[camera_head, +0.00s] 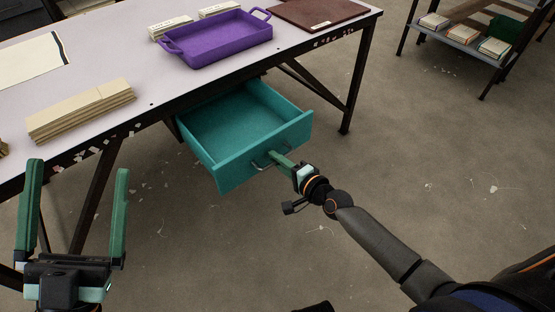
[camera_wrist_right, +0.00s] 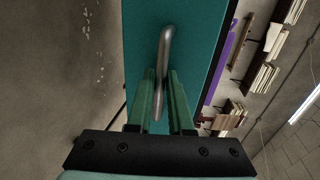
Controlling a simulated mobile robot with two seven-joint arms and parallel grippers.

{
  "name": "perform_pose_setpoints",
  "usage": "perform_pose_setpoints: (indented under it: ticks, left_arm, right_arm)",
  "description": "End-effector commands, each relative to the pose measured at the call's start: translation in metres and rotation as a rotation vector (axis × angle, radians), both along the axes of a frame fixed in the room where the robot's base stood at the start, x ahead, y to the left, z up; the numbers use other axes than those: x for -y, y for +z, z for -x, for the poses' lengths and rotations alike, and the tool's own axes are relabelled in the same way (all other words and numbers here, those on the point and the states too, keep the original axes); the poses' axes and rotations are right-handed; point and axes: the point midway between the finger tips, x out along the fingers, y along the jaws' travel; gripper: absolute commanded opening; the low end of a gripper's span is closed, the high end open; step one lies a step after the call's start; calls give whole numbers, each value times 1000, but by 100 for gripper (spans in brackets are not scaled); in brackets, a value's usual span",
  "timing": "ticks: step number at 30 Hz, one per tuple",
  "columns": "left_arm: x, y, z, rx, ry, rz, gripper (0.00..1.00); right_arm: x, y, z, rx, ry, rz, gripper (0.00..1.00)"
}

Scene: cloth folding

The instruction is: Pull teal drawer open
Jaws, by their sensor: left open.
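The teal drawer (camera_head: 232,172) hangs under the table and stands pulled out, its inside visible and empty. Its grey metal handle (camera_head: 261,161) is on the front panel. My right gripper (camera_head: 276,157) is at the handle. In the right wrist view the handle (camera_wrist_right: 165,50) runs between the two green fingers of that gripper (camera_wrist_right: 164,85), which are close together around it. The drawer front (camera_wrist_right: 200,40) fills the middle of that view. My left gripper (camera_head: 78,168) is open and empty at the lower left, in front of the table and apart from the drawer.
The table (camera_head: 165,95) carries a purple tray (camera_head: 222,42), a stack of beige folded cloth (camera_head: 80,112) and a brown board (camera_head: 318,12). A shelf with books (camera_head: 455,32) stands at the upper right. The floor right of the drawer is clear.

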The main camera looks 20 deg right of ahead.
Motion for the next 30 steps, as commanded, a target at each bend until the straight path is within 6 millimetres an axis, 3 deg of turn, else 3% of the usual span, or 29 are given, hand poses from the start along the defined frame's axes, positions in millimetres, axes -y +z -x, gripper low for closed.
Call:
perform_pose_setpoints:
  ticks: [1, 6, 18, 23, 30]
  left_arm:
    - [0, 0, 0, 0, -1, -1, 100]
    - [0, 0, 0, 0, 0, -1, 100]
    - [0, -1, -3, -21, 3, -2, 100]
    - [-4, -35, -25, -184, 34, -3, 100]
    - [-9, -88, -45, -422, 75, 0, 100]
  right_arm:
    - [0, 0, 0, 0, 0, 0, 26]
    - [0, 0, 0, 0, 0, 0, 45]
    - [3, 2, 8, -2, 0, 1, 45]
    - [10, 7, 28, -3, 1, 1, 45]
    - [27, 18, 74, -5, 2, 2, 45]
